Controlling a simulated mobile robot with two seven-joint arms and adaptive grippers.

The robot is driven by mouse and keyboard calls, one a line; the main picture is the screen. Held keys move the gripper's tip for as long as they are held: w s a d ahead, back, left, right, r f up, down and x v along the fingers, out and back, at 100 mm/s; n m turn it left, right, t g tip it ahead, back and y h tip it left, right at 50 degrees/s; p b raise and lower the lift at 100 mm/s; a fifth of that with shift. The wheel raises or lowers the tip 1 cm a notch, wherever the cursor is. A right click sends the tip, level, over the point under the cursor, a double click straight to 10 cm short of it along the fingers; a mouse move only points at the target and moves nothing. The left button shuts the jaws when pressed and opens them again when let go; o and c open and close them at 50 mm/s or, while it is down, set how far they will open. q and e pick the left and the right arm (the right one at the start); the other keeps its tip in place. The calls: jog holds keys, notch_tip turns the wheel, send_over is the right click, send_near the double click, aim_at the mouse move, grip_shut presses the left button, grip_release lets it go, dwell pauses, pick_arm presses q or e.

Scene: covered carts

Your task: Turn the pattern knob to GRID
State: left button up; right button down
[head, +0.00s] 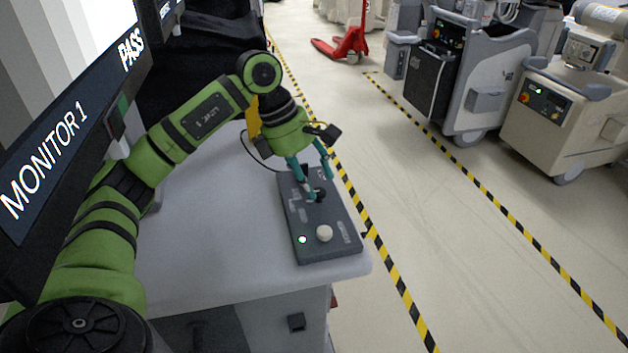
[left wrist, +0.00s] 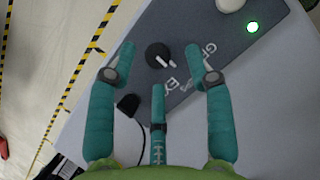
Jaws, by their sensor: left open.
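The pattern knob (left wrist: 158,55) is a round black knob with a white pointer mark on the dark grey control panel (head: 310,225). In the left wrist view its pointer is directed toward the lower right, near partly hidden white lettering. I cannot read which label it points at. My left gripper (head: 318,190) is open above the panel, its teal fingers around the knob in the head view. In the left wrist view the fingertips (left wrist: 155,70) lie on either side of the knob, with a third finger below it. I cannot tell whether they touch it. My right gripper is not in view.
A white round button (head: 324,233) and a lit green lamp (head: 302,240) sit on the panel's near end. The panel lies on a pale cart top (head: 200,240). A large monitor (head: 60,100) stands at the left. Floor with striped tape is open to the right.

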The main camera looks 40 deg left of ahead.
aim_at(319, 196)
pick_arm(q)
jog(key=shift+w+d+f, duration=0.1)
jog(key=shift+w+f, duration=0.15)
jog(key=shift+f, duration=0.4)
jog(key=shift+w+f, duration=0.15)
jog(key=shift+f, duration=0.15)
jog(key=shift+d+f, duration=0.15)
jog(key=shift+c, duration=0.8)
grip_shut()
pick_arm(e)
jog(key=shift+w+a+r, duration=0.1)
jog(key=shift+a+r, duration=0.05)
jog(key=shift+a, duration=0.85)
